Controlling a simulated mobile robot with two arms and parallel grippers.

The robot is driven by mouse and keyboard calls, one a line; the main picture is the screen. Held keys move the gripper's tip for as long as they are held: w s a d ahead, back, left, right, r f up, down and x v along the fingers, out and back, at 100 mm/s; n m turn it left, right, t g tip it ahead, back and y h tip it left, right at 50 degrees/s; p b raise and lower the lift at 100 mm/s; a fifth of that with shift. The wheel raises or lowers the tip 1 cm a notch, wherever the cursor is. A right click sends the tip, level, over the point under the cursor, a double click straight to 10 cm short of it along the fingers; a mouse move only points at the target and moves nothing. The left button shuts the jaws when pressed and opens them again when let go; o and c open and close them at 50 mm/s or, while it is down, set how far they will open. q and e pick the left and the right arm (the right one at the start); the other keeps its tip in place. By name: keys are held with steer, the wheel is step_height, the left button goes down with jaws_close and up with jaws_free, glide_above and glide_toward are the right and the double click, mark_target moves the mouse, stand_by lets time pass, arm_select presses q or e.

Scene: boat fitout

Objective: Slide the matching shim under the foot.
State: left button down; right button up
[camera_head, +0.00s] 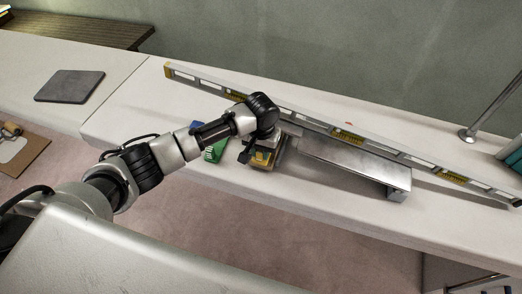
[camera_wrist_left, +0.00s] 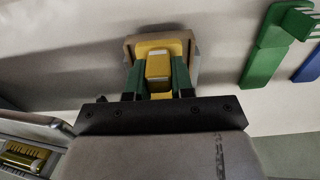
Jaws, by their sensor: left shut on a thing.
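My left gripper (camera_head: 257,153) is shut on a yellow shim (camera_head: 263,158). In the left wrist view the gripper (camera_wrist_left: 158,82) has the yellow shim (camera_wrist_left: 158,67) between its fingers, over a tan block or holder (camera_wrist_left: 192,52). I cannot tell whether the shim touches it. A green shim (camera_head: 215,150) lies just left of the gripper, and it also shows in the wrist view (camera_wrist_left: 262,62). A blue shim (camera_head: 195,127) lies beyond it. A grey metal bench-like piece (camera_head: 350,163) stands right of the gripper; its near-right leg shows, and its left end is partly hidden. My right gripper is out of view.
A long spirit level (camera_head: 345,134) lies diagonally behind the metal piece. A metal post (camera_head: 470,134) stands at the right. The white bench top (camera_head: 125,118) is clear at left.

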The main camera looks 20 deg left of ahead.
arm_select(q)
steer(key=c, duration=0.9)
jaws_free()
